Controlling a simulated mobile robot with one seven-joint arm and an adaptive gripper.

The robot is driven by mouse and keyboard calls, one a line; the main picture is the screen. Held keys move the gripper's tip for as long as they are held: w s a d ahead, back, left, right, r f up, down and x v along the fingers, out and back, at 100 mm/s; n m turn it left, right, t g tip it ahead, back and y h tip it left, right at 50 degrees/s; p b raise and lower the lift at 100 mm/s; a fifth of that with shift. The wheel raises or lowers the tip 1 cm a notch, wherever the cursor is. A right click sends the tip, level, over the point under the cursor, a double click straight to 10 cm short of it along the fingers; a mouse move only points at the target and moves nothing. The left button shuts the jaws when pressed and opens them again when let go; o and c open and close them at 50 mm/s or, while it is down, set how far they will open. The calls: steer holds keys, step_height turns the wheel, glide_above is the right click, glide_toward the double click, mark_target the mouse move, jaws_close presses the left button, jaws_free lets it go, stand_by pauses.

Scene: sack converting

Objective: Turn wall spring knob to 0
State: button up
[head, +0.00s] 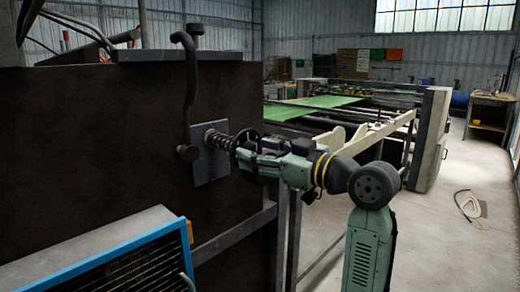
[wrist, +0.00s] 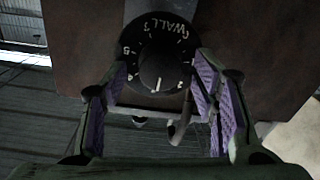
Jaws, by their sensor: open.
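The wall spring knob (wrist: 160,68) is a round black dial with white "WALL S" lettering and marks. A white pointer line on its centre points toward the bottom of the wrist view; I cannot read the numbers reliably. In the head view the dark knob disc (head: 240,153) stands at the end of a coil spring (head: 218,141) on a grey plate (head: 209,160). My gripper (wrist: 158,72) is open, its purple-padded fingers on either side of the knob's centre. It also shows in the head view (head: 252,158); I cannot tell whether the fingers touch the knob.
The plate is on a large dark panel (head: 90,150). A bent dark lever (head: 190,90) hangs just above and left of the plate. A blue-edged grey box (head: 110,255) stands lower left. A grey frame (head: 268,235) is below my gripper. Open floor lies at right.

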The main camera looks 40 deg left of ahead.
steer(key=c, duration=1.2)
steer(key=shift+o, duration=0.2)
steer(key=shift+f+n+b, duration=0.1)
steer(key=shift+n+b, duration=0.2)
steer(key=shift+b, duration=0.05)
steer(key=shift+s+a+f+n+t+b, duration=0.15)
steer(key=shift+n+b, duration=1.3)
steer(key=shift+n, duration=2.35)
steer(key=shift+d+n+t+b, duration=0.2)
steer(key=shift+n+b, duration=1.3)
steer(key=shift+n, duration=2.3)
steer(key=shift+s+a+f+n+t+b, duration=0.2)
steer(key=shift+n+b, duration=1.25)
steer(key=shift+n, duration=2.35)
steer(key=shift+w+r+h, duration=0.1)
steer(key=shift+r+h, duration=0.05)
steer(key=shift+h, duration=0.15)
